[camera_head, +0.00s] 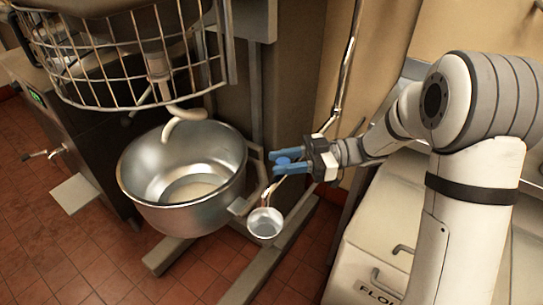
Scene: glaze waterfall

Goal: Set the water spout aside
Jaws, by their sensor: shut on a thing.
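The water spout (343,75) is a shiny metal pipe that comes down in front of the wall. It bends near my gripper (277,161), and a thin metal length continues below the blue fingers toward a small round metal cup (265,223). I cannot tell for certain whether the cup is part of the spout. My gripper is shut on the spout, at the right of the large steel mixing bowl (140,192). The fingers hide the exact place of the grip.
The mixer has a wire guard (90,104) and a pale hook (183,115) over the bowl. Its grey base legs (262,272) lie on the red tile floor (60,240). A pale flour bin (350,260) stands at the lower right, below my arm.

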